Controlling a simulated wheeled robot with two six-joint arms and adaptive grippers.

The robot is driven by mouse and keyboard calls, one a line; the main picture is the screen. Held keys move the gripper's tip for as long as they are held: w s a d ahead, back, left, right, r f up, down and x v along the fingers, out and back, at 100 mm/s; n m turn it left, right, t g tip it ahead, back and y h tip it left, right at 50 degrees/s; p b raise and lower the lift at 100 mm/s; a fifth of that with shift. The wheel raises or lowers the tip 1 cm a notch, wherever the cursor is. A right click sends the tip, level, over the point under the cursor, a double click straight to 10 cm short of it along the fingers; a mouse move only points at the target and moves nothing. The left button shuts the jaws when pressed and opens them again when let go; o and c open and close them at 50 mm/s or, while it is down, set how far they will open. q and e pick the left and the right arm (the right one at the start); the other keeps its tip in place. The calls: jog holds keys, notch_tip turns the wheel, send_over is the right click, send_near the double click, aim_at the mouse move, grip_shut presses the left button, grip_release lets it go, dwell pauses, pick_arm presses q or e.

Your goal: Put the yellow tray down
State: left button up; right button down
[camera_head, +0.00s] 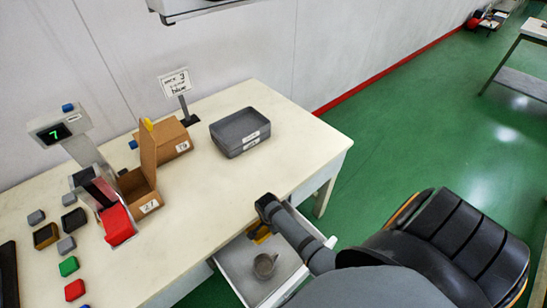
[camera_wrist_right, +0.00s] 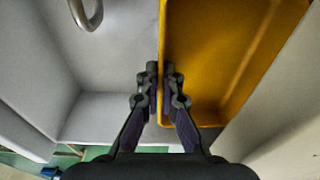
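The yellow tray (camera_head: 262,236) is in the open drawer (camera_head: 235,262) below the table's front edge, mostly hidden under my right gripper in the head view. In the right wrist view the yellow tray (camera_wrist_right: 225,60) fills the upper right and looks empty. My right gripper (camera_wrist_right: 162,72) has its two fingers on either side of the tray's left wall, pinching it. In the head view the right gripper (camera_head: 266,205) is at the drawer's back end. I cannot tell whether the tray rests on the drawer floor. My left gripper is not in view.
A metal mug (camera_head: 264,266) stands in the drawer close to the tray; its handle (camera_wrist_right: 88,14) shows in the wrist view. The table's middle is clear.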

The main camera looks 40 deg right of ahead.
jog(key=shift+f, duration=0.4)
jog(key=c, duration=1.5)
grip_release()
jog(key=r, duration=0.4)
jog(key=a+r, duration=0.1)
jog(key=r, duration=0.3)
jog(key=r+p, duration=0.1)
jog(key=r, duration=0.4)
jog(key=shift+s+a+r, duration=0.1)
jog(key=shift+a, duration=0.1)
